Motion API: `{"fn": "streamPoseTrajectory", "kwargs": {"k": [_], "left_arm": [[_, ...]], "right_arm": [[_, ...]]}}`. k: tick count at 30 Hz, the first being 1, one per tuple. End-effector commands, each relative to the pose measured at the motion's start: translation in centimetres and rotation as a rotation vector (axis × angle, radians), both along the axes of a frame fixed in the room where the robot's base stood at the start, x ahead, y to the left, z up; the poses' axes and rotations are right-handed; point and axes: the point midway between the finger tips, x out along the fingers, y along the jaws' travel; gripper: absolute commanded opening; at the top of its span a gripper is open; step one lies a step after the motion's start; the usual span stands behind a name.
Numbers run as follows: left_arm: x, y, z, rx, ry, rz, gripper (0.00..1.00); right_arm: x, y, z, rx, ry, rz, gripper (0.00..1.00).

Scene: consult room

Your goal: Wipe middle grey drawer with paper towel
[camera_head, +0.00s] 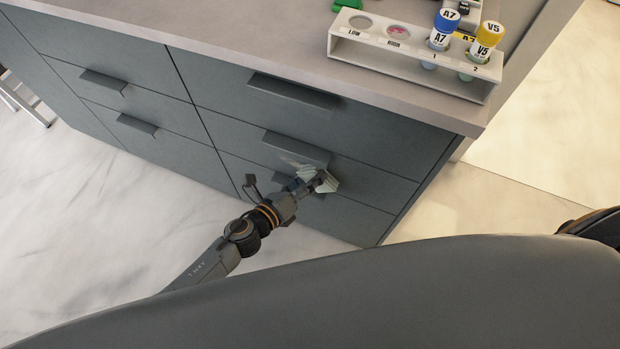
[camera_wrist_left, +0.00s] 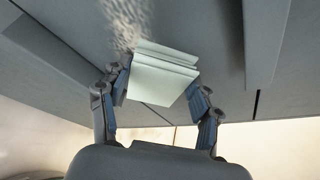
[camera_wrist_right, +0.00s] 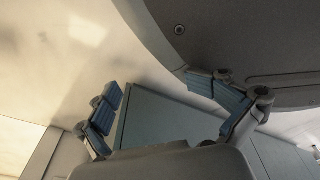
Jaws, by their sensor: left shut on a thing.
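The middle grey drawer (camera_head: 370,185) is shut, in the right column of the grey cabinet, with a bar handle (camera_head: 296,148) along its top edge. A pale, speckled smear shows on the grey front in the left wrist view (camera_wrist_left: 125,22). My left gripper (camera_head: 309,178) is shut on a folded, pale green-white paper towel (camera_head: 327,182), held at the drawer front below the handle. The towel also shows between the fingers in the left wrist view (camera_wrist_left: 160,78); whether it touches the front is unclear. My right gripper (camera_wrist_right: 152,86) is open and empty, away from the drawers.
The top drawer handle (camera_head: 293,92) and bottom drawer handle (camera_head: 284,182) stick out above and below. A white rack (camera_head: 400,56) with blue-capped (camera_head: 443,28) and yellow-capped (camera_head: 485,42) tubes stands on the countertop (camera_head: 250,35).

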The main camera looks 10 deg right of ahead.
Motion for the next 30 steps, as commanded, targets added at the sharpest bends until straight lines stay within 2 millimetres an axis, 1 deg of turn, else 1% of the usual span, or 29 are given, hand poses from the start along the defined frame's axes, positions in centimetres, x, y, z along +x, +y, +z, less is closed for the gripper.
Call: {"fn": "streamPoseTrajectory", "kwargs": {"k": [1,6,9,16,27,30], "left_arm": [[0.8,0.7,0.1,0.004,-0.007,0.010,0.38],[1.7,2.1,0.1,0.004,-0.008,0.010,0.38],[2.0,2.6,0.1,0.004,-0.007,0.010,0.38],[2.4,3.2,0.1,0.003,-0.006,0.010,0.38],[4.0,5.8,0.0,0.003,-0.004,0.007,0.38],[4.1,6.1,0.1,0.002,-0.003,0.007,0.38]], "right_arm": [[-0.2,-0.2,-0.1,-0.002,0.005,0.001,0.90],[-0.3,-0.2,-0.1,-0.004,0.009,0.000,0.90],[-0.3,-0.2,0.0,-0.005,0.012,0.001,0.90],[-0.3,-0.3,0.0,-0.005,0.011,0.000,0.90],[-0.1,-0.5,0.3,-0.010,0.019,0.001,0.90],[0.2,-0.6,0.6,-0.012,0.013,0.001,0.90]]}}
